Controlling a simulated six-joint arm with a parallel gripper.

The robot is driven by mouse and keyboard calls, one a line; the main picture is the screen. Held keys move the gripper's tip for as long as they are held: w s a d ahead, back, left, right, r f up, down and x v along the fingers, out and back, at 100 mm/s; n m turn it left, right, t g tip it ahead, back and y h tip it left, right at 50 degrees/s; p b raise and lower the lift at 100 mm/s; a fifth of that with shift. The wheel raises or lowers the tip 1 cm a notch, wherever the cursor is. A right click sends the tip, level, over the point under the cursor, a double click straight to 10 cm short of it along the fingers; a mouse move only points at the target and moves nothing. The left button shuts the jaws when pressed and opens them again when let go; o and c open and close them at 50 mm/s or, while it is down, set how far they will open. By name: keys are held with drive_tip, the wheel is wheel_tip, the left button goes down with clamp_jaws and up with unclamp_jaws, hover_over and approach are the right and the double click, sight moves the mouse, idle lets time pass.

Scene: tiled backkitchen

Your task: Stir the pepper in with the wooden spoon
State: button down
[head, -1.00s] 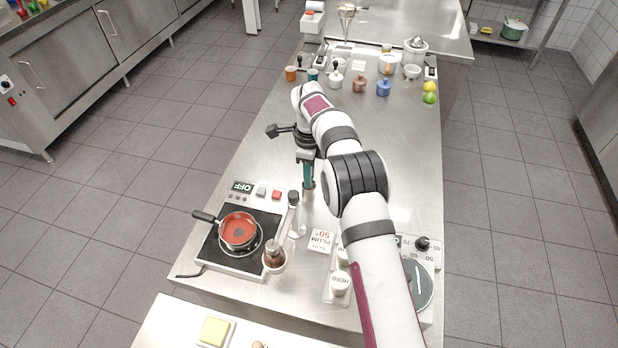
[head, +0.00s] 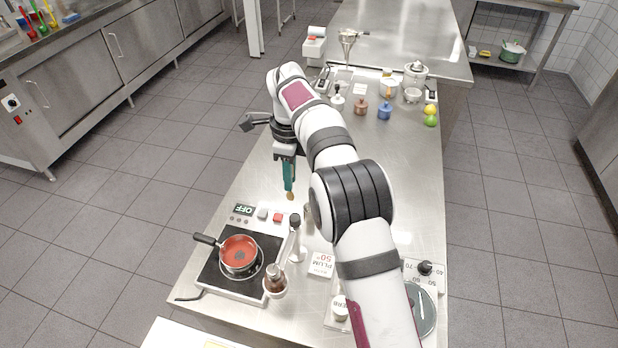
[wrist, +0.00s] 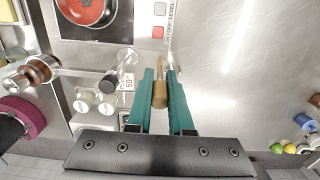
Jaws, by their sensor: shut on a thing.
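My gripper (head: 289,186) is shut on the wooden spoon (wrist: 160,88), whose brown wood shows between the teal fingers. In the head view its small brown tip (head: 290,196) hangs below the fingers, above the counter and behind the hotplate. The black-handled pan (head: 239,252) holds red sauce and sits on the hotplate (head: 208,277); it also shows at the top of the wrist view (wrist: 85,10). A dark spot lies in the sauce; I cannot tell whether it is pepper. The gripper is apart from the pan.
A clear bottle with a dark top (head: 296,240) stands right of the hotplate. A brown pot with a metal-topped tool (head: 275,283) stands at its front right corner. An OFF display (head: 243,210) and a red button (head: 278,217) lie behind.

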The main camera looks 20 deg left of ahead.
drive_tip(key=s+a+y, duration=0.1)
drive_tip(key=s+a, duration=0.6)
drive_tip(key=s, duration=0.7)
drive_tip(key=shift+f, duration=3.4)
drive_tip(key=shift+d, duration=0.1)
